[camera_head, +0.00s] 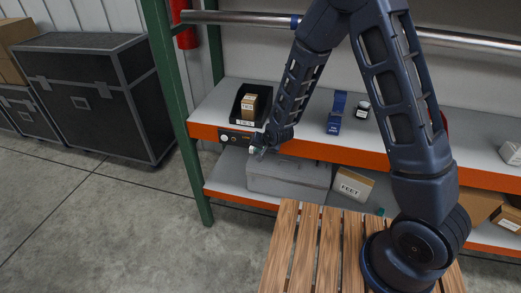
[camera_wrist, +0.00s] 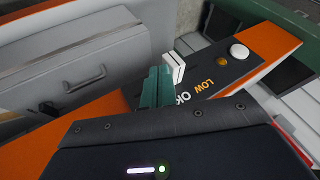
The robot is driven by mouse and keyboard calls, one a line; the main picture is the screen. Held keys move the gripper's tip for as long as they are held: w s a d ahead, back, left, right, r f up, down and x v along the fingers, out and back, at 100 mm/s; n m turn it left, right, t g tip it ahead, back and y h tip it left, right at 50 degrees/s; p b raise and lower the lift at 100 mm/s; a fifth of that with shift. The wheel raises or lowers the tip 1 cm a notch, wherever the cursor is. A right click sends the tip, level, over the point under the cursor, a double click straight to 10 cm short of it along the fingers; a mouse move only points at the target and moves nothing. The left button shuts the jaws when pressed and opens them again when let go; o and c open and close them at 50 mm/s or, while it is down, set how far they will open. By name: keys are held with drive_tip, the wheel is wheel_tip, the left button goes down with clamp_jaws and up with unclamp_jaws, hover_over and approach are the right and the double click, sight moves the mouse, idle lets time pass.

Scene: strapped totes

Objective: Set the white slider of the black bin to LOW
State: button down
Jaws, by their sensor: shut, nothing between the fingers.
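The black bin (camera_head: 249,104) stands on the upper shelf and holds a small cardboard box marked TKS. A dark control panel (camera_head: 235,137) sits on the orange shelf edge below the bin. In the wrist view this panel (camera_wrist: 225,68) carries the white slider (camera_wrist: 174,69), an amber LOW label, part of another label and a round white knob. My gripper (camera_head: 258,153) is in front of the shelf edge, just right of the panel. Its teal fingers (camera_wrist: 157,84) are shut and empty, right beside the slider. I cannot tell whether they touch it. The fingers hide part of the panel.
A grey case (camera_head: 288,177) and a box marked FEET (camera_head: 353,186) are on the lower shelf. A blue item (camera_head: 336,112) stands on the upper shelf. A green post (camera_head: 172,90) rises left of the panel. A slatted wooden surface (camera_head: 305,250) is in front.

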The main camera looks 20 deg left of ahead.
drive_tip(key=a, duration=0.4)
drive_tip(key=shift+d, duration=0.15)
drive_tip(key=shift+d, duration=0.3)
drive_tip(key=d, duration=0.3)
approach(251, 149)
drive_tip(key=d, duration=0.3)
drive_tip(key=shift+d+r, duration=0.25)
drive_tip(key=shift+r, duration=0.15)
